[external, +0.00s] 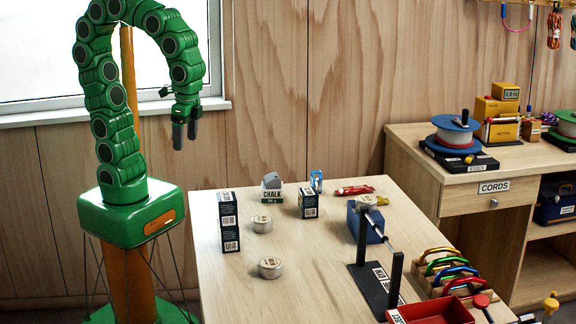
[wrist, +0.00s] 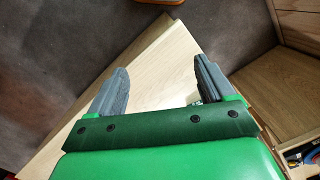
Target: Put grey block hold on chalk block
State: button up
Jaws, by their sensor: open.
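Neither the hold nor the chalk block can be made out in the wrist view.
Two stacked dark boxes (external: 229,221) stand left of two round tins (external: 262,225). Another dark box (external: 308,203) stands right of the chalk block. A blue block (external: 368,226), a black stand (external: 372,290) and a red tray (external: 430,312) fill the right side. The front left is clear.

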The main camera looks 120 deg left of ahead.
jog(key=s+d+f+m, duration=0.2)
jog(key=s+d+m, duration=0.1)
jog(key=s, duration=0.7)
jog(key=shift+s+d+f+g, duration=0.15)
jog(key=shift+s+f+g, duration=0.15)
jog(key=shift+s+f, duration=0.1)
